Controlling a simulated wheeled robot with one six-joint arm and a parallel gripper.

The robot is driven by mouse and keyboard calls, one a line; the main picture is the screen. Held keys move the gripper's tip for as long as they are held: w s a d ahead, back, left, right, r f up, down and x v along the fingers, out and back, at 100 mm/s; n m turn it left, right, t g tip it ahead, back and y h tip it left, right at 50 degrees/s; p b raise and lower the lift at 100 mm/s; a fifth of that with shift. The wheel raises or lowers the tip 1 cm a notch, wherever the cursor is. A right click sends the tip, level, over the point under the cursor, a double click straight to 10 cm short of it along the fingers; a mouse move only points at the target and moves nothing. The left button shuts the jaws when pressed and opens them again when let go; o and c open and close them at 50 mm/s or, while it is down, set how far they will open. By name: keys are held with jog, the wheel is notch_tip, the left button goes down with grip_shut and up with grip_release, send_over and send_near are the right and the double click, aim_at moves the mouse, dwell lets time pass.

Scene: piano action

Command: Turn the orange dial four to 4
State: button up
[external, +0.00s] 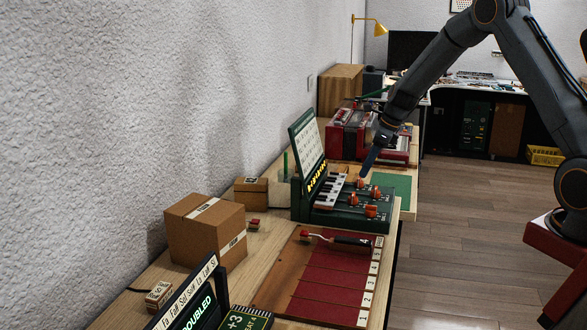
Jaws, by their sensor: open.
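The green piano device (318,213) stands on the wooden bench, with white keys and an upright panel at its back. Several orange dials sit on its face: a far one (361,183), a right one (375,192), a left one (353,199) and a near one (371,211). Which of them is dial four, and where each points, is too small to read. My gripper (368,162) reaches down from the upper right, just above and behind the far dial. It holds nothing that I can see, and its fingers overlap in this view.
A red board (325,275) with numbered strips and a handled tool (340,239) lies in front of the device. Cardboard boxes (205,230) stand to the left by the wall. A red machine (349,131) is behind.

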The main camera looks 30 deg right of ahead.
aim_at(360, 178)
jog(key=shift+p+x, duration=0.4)
jog(key=shift+x, duration=1.75)
jog(key=c, duration=1.1)
